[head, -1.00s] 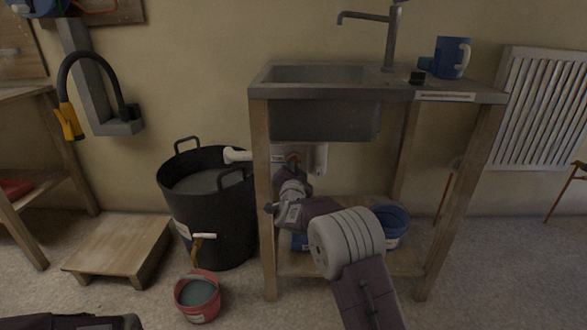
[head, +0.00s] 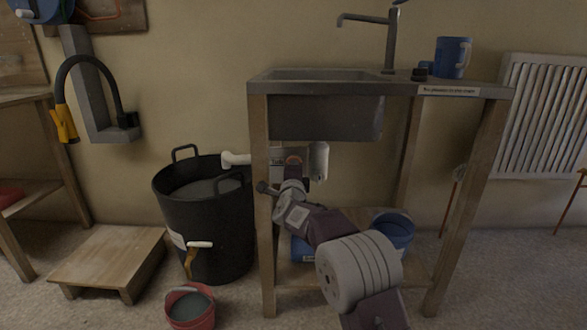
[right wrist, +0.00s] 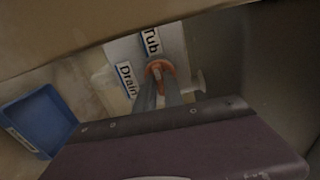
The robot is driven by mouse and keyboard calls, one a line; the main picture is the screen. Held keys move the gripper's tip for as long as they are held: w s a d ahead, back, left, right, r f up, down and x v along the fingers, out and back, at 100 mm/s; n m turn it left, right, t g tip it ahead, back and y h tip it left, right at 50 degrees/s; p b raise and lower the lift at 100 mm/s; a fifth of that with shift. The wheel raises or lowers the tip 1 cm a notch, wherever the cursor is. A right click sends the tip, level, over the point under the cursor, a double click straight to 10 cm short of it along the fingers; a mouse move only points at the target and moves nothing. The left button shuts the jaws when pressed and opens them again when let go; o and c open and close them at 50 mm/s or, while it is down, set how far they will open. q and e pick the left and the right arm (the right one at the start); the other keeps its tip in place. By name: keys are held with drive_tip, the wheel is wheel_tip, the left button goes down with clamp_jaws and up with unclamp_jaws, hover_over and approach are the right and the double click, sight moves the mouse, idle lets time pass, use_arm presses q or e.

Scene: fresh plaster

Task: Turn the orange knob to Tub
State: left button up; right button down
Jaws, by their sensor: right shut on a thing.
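The orange knob (head: 293,159) is on a pale panel under the sink, mostly hidden by my right gripper in the head view. In the right wrist view the orange knob (right wrist: 160,66) sits between a "Tub" label (right wrist: 151,41) and a "Drain" label (right wrist: 127,79). My right gripper (right wrist: 160,92) is shut on the knob, its two fingers reaching onto it from below in that view. Which label the knob points to is hard to tell. The black tub (head: 172,220) stands left of the sink, a white pipe end (head: 235,159) at its rim. My left gripper is not in view.
The sink stand's front left wooden leg (head: 263,220) is close beside my right wrist. A blue bucket (head: 393,232) stands on the lower shelf. A red bucket (head: 190,308) and a wooden step (head: 110,260) are on the floor. A blue mug (head: 452,57) is on the sink top.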

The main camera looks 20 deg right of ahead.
drive_tip(key=c, duration=1.4)
unclamp_jaws()
drive_tip(key=shift+s, duration=0.1)
